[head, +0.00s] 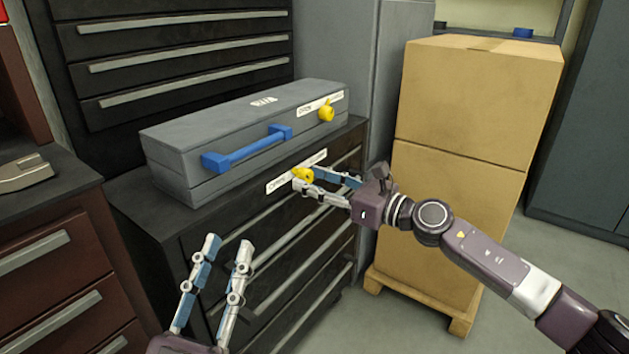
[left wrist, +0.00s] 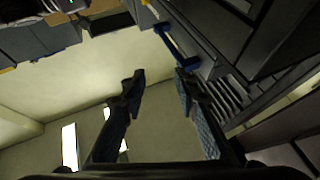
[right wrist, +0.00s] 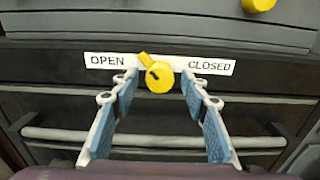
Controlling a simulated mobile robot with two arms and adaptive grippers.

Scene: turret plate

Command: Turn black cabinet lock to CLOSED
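The black cabinet (head: 150,215) has a yellow lock knob (head: 303,174) on its upper front edge, over a white label strip. In the right wrist view the knob (right wrist: 159,77) has its pointer tilted up-left, toward the word OPEN on the label (right wrist: 110,62); CLOSED is at the right end. My right gripper (head: 317,182) is at the knob. In the right wrist view its fingers (right wrist: 160,85) are spread on both sides of the knob, with gaps, not touching it. My left gripper (head: 228,240) is open and empty, low in front of the cabinet.
A grey case (head: 215,125) with a blue handle (head: 245,150) and its own yellow knob (head: 326,114) lies on the cabinet. Stacked cardboard boxes (head: 465,180) stand on a pallet to the right. A brown drawer unit (head: 50,270) stands at left.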

